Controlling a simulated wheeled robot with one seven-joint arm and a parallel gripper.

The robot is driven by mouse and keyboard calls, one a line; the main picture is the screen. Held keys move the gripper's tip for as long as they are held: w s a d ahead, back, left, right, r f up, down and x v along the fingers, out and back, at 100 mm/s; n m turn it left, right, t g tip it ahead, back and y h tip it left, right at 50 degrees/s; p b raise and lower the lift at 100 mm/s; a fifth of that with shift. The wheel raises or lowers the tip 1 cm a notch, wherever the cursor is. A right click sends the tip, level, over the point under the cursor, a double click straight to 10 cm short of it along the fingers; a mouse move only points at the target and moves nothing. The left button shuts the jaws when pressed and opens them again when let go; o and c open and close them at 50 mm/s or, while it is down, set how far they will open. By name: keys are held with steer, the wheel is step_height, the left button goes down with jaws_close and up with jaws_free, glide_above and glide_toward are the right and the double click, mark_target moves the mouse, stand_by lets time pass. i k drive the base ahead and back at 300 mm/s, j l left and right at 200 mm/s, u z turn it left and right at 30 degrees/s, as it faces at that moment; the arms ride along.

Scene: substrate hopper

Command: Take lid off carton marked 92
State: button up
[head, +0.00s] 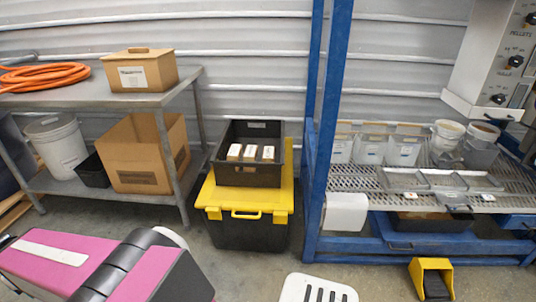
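A brown carton (146,76) with its lid (138,52) on stands on the top of the grey metal table at the upper left. The lid has a small raised handle in its middle. A white label is on the carton's front, but its print is too small to read. My gripper is not in view; pink and black parts of my arm show at the lower left, well below and apart from the carton.
An orange hose (45,77) lies left of the carton on the metal table (85,97). An open cardboard box (140,168) and a white bucket (58,145) stand on its lower shelf. A yellow-lidded black tote (247,231) stands right of the table. A blue rack (317,190) stands farther right.

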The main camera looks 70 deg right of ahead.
mark_target(136, 52)
steer(key=z, duration=1.95)
steer(key=i+l+z, duration=0.6)
steer(key=z, duration=0.25)
steer(key=k+j+u, duration=0.1)
steer(key=u, duration=0.3)
steer(key=j+u, duration=0.1)
steer(key=u, duration=0.35)
steer(key=k+j+u, duration=0.1)
steer(key=u, duration=0.3)
